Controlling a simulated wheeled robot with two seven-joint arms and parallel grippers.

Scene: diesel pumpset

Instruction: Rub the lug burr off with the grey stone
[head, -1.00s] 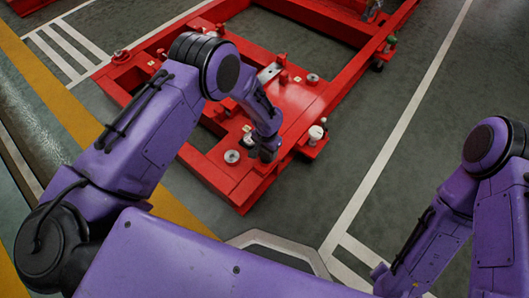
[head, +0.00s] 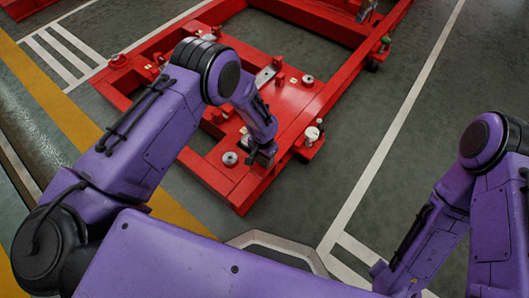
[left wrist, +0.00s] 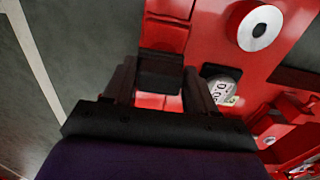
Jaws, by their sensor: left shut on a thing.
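My left gripper (head: 262,157) is low over the near end of the red pumpset frame (head: 243,192). In the left wrist view, its two dark fingers (left wrist: 158,92) are shut on a dark grey block, which looks like the grey stone (left wrist: 159,72). The stone lies at the near end of a raised red bar, which may be the lug (left wrist: 167,22); I cannot tell whether they touch. No burr can be made out. In the head view the stone is too small and dark to tell from the gripper. My right gripper is out of view.
A pale disc with a dark centre (left wrist: 260,27) and a small round gauge-like part (left wrist: 222,91) lie beside the fingers. On the frame stand a white-topped fitting (head: 312,133) and a round pad (head: 307,79). Open grey floor (head: 420,130) lies to the right.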

